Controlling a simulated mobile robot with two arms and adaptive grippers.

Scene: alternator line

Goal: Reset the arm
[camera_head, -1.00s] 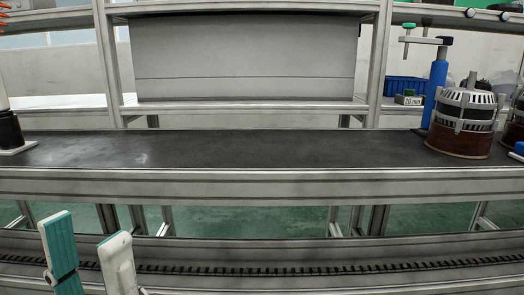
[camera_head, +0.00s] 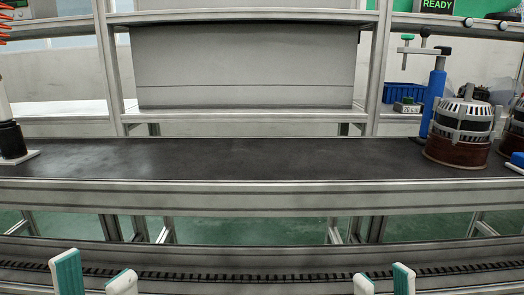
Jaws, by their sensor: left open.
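My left gripper (camera_head: 95,275) shows at the bottom left, with two fingertips apart, one teal and white and one white. It is open with nothing between the fingers. My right gripper (camera_head: 383,281) shows at the bottom right, also with two fingertips apart and nothing seen between them. Both are in front of and below the dark bench top (camera_head: 240,158), touching nothing that I can see. The rest of both grippers and arms is below the picture's edge.
An alternator (camera_head: 459,131) stands on the bench at the right, beside a blue post (camera_head: 432,104). A black-based tool stand (camera_head: 12,142) is at the far left. A blue bin (camera_head: 404,92) sits behind. The middle of the bench is clear.

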